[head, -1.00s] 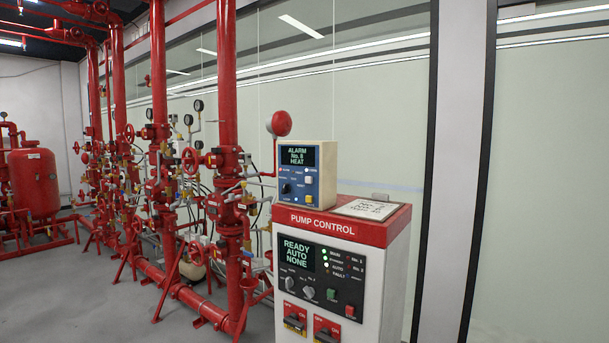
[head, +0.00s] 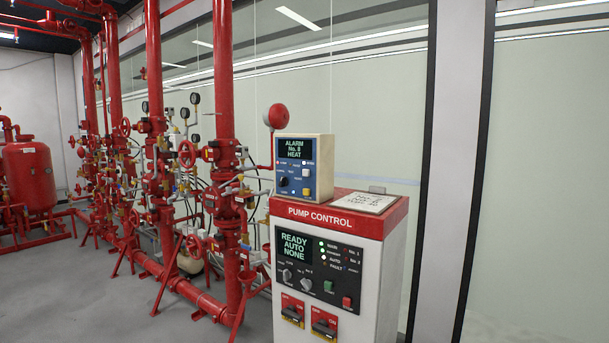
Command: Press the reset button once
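A small blue-faced alarm box (head: 303,167) stands on the pump control cabinet (head: 395,262). Its screen (head: 295,148) reads "ALARM No. 8 HEAT". Its face has a white button (head: 306,173), a yellow button (head: 307,191) and a dark knob (head: 284,181). The cabinet's black panel has a screen (head: 295,248) reading "READY AUTO NONE", a green button (head: 328,286) and a red button (head: 347,302). The small button labels are too small to read, so I cannot tell which one is reset. Neither of my grippers is in view.
A paper sheet (head: 366,203) lies on the cabinet's red top. Red pipes (head: 224,80) with valves and gauges stand left of the cabinet. A red tank (head: 30,175) is at the far left. Grey floor (head: 90,290) is clear at the front left.

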